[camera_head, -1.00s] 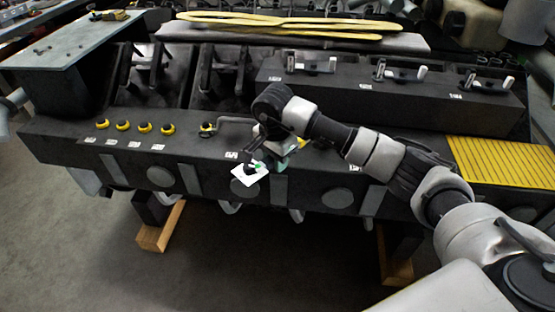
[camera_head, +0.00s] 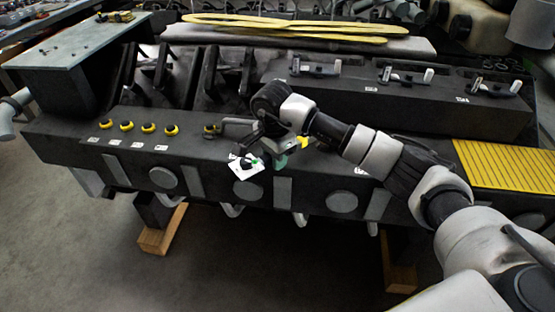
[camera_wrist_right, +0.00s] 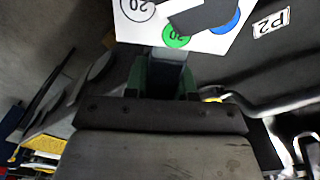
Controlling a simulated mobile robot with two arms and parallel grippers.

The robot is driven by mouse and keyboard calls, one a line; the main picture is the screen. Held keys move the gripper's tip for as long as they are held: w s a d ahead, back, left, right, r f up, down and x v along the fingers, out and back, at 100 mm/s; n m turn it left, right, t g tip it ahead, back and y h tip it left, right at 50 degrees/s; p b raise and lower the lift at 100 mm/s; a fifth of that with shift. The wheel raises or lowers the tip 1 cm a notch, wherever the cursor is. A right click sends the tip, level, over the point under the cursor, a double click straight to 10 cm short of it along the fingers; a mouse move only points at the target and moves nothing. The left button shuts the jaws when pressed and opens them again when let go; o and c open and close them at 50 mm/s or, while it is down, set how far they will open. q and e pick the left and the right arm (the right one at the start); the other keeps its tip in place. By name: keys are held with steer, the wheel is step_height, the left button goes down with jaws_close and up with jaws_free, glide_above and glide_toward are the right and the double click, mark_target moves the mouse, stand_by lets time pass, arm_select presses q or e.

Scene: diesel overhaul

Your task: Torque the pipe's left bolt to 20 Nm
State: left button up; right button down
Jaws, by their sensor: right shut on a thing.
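The pipe (camera_head: 238,122) is a grey bent tube on top of the dark engine block; it also shows in the right wrist view (camera_wrist_right: 275,104). A brass-coloured bolt (camera_head: 211,130) sits at its left end. The pipe's right end is hidden behind my right arm. My right gripper (camera_head: 268,153) is in front of and to the right of the pipe. Its green fingers (camera_wrist_right: 164,76) are shut on a grey tool part. A white card (camera_head: 243,169) with round "20" marks, one green, is at the tool; it fills the top of the right wrist view (camera_wrist_right: 215,42). My left gripper is out of view.
Several yellow-and-black caps (camera_head: 148,128) stand in a row left of the pipe. A raised dark housing with handled clamps (camera_head: 395,100) lies behind my arm. A yellow grooved plate (camera_head: 505,173) is at the right. Free floor lies in front of the block.

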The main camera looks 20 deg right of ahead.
steer(key=shift+w+a+r, duration=0.1)
steer(key=shift+a, duration=0.05)
steer(key=shift+w+a+b, duration=0.1)
steer(key=shift+w+b, duration=0.25)
steer(key=shift+w+m, duration=0.15)
steer(key=shift+m, duration=0.15)
steer(key=shift+w+b, duration=0.3)
stand_by(0.5)
steer(key=shift+w+a+r+m+b, duration=0.1)
steer(key=shift+w+m+b, duration=0.2)
steer(key=shift+w+m, duration=0.15)
steer(key=shift+w, duration=0.15)
steer(key=shift+w+m+b, duration=0.25)
steer(key=shift+w+b, duration=0.05)
steer(key=shift+w, duration=0.2)
